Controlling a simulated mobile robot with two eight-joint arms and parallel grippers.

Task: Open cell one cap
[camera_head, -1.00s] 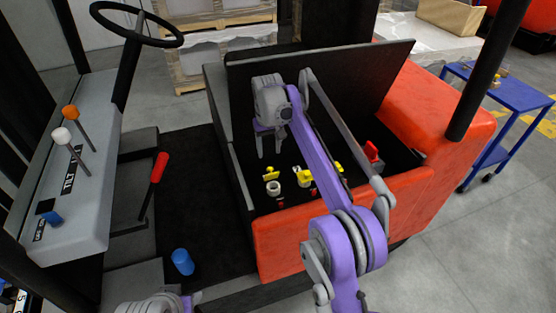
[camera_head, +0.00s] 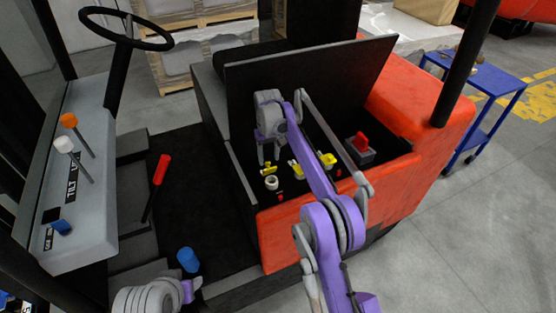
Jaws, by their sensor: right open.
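The open battery compartment (camera_head: 264,205) of the red forklift holds several yellow caps and a white ring-shaped filler neck. One yellow cap (camera_head: 268,169) sits at the left, just behind the white neck (camera_head: 271,183). More yellow caps (camera_head: 327,159) are to the right, partly hidden by my right arm. No cell numbers are readable. My right gripper (camera_head: 269,160) points down over the left yellow cap, open, its fingers close to the cap; I cannot tell whether they touch it. My left arm shows only at the bottom left edge; its gripper fingers are not visible.
The raised black lid (camera_head: 310,85) stands behind the compartment. A red connector (camera_head: 361,143) sits at the right inside it. A blue cylinder (camera_head: 188,259) stands on the floor plate. A red-handled lever (camera_head: 161,169) and the steering wheel (camera_head: 126,28) are at the left.

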